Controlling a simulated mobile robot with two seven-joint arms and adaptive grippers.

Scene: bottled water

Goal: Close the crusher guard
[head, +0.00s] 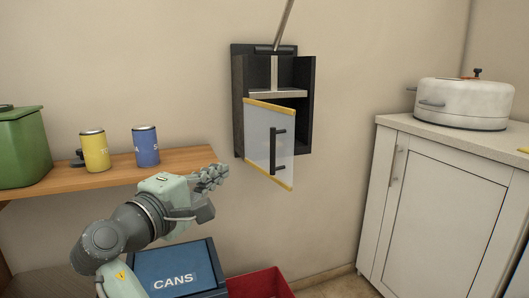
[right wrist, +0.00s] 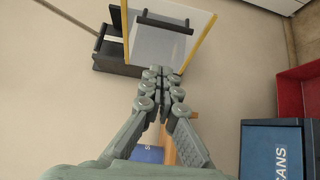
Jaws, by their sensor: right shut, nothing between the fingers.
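The crusher (head: 238,75) is a dark wall-mounted box with a metal lever (head: 285,22) rising from its top. Its guard (head: 259,140) is a pale translucent panel with yellow top and bottom edges and a black bar handle (head: 274,150). The guard stands partly open, its right edge swung out from the box. My right gripper (head: 222,172) is shut and empty, left of the guard and apart from it in the head view. In the right wrist view, the shut fingertips (right wrist: 160,72) point toward the guard (right wrist: 165,42), overlapping its lower edge. My left gripper is out of view.
A wooden shelf (head: 120,176) at left holds a yellow can (head: 94,150), a blue can (head: 146,146) and a green container (head: 22,150). Below stand a blue CANS bin (head: 175,268) and a red bin (head: 262,284). A white cabinet (head: 430,210) bearing a round appliance (head: 464,104) is at right.

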